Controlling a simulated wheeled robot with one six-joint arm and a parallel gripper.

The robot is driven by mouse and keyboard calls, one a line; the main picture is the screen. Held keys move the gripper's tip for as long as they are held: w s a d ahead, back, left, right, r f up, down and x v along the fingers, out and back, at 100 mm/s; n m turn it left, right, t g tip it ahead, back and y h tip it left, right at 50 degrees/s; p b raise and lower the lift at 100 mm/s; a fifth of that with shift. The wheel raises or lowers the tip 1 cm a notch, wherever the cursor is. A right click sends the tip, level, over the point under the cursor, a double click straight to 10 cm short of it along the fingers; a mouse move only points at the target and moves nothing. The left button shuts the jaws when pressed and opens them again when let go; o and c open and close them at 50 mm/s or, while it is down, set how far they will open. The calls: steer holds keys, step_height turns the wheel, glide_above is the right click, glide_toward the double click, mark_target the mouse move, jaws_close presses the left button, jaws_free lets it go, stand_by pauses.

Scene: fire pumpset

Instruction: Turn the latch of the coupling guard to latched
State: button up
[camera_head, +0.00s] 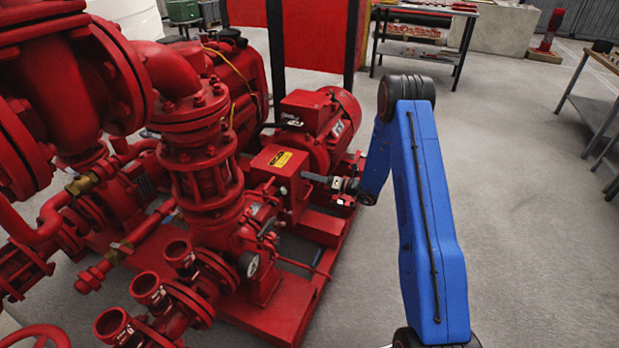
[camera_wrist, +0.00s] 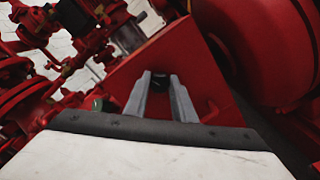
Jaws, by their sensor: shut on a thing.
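The coupling guard (camera_head: 270,178) is a red box with a yellow label, between the pump and the red motor. In the wrist view its red panel (camera_wrist: 190,62) fills the middle. My gripper (camera_head: 308,177) reaches the right side of the guard from the right. In the wrist view the two grey fingers of my gripper (camera_wrist: 160,84) point at the panel and close around a small dark piece, the latch (camera_wrist: 160,78). The fingers hide most of the latch, so its angle cannot be told.
The red motor (camera_head: 322,122) stands right behind the guard. Flanged pipes and valves (camera_head: 195,165) crowd the left, with a pressure gauge (camera_head: 248,264) low in front. The grey floor (camera_head: 520,200) on the right is open. A workbench (camera_head: 425,38) stands at the back.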

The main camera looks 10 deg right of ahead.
steer(key=shift+w+d+m, duration=0.15)
steer(key=shift+m, duration=2.15)
steer(key=o, duration=1.1)
steer(key=shift+f, duration=0.1)
steer(key=shift+c, duration=0.2)
steer(key=shift+d, duration=0.1)
steer(key=v, duration=1.7)
steer(key=shift+d, duration=0.1)
